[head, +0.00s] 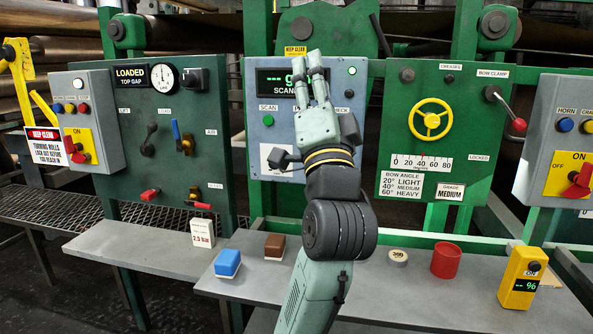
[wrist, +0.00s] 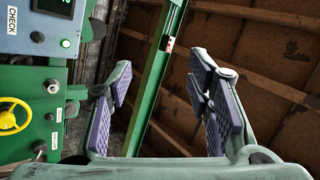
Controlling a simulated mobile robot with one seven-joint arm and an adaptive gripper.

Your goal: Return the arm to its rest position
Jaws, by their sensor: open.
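My gripper (head: 313,80) is raised in front of the blue-grey scan panel (head: 262,160) in the head view and hides part of its display. In the wrist view my gripper (wrist: 160,105) has its two purple-padded fingers spread apart with nothing between them. My arm rises from the bottom centre over the shelf, with the forearm upright and the fingers pointing up. I cannot tell how far the fingertips are from the panel.
On the shelf (head: 390,290) stand a blue block (head: 227,263), a brown block (head: 275,246), a round weight (head: 398,257), a red cup (head: 446,260) and a yellow meter (head: 521,278). Behind are green panels with levers, a yellow handwheel (head: 431,119) and a red-handled bow clamp lever (head: 508,110).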

